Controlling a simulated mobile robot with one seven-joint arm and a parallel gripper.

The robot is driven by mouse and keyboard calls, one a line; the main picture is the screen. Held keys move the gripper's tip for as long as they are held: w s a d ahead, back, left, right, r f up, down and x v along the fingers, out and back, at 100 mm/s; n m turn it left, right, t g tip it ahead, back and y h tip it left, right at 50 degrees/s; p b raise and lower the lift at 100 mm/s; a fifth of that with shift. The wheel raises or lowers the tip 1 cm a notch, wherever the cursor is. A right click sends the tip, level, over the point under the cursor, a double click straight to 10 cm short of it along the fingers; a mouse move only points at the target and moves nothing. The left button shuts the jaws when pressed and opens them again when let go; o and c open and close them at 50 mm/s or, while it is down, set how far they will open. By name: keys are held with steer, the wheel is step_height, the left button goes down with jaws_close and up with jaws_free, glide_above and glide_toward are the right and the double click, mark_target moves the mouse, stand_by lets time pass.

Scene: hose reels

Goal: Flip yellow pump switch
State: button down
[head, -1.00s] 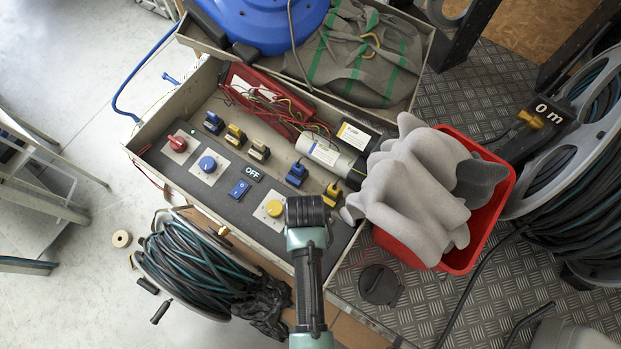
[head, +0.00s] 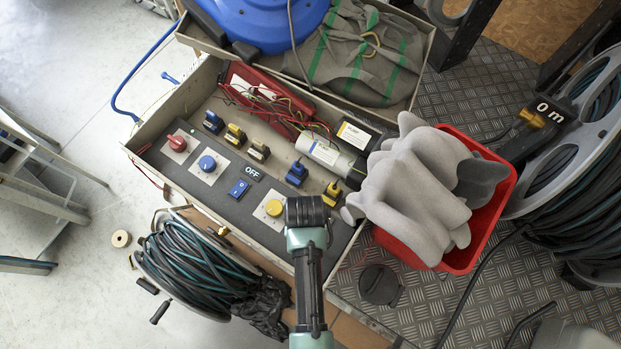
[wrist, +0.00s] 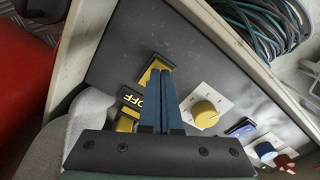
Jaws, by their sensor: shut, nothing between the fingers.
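In the wrist view, the yellow pump switch (wrist: 154,74) is a yellow rocker in a dark frame on the dark panel, beside a black OFF label (wrist: 131,97). My gripper (wrist: 162,74) is shut and empty, its blue fingertips at the switch and covering part of it. I cannot tell whether they touch it. In the head view my wrist (head: 307,212) hides the fingertips and the switch. A yellow knob (head: 274,208) on a pale plate sits just left of my wrist; it also shows in the wrist view (wrist: 205,114).
The control box (head: 215,225) also carries a blue switch (head: 239,188), a blue knob (head: 207,164), a red knob (head: 177,143) and several connectors. A hose reel (head: 190,265) lies at the front left.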

steer(key=shift+f+b, duration=0.4)
steer(key=shift+f, duration=0.25)
steer(key=shift+r, duration=0.15)
step_height(320, 180, up, 7)
steer(key=p, duration=0.7)
steer(key=shift+p, duration=0.35)
stand_by(0.4)
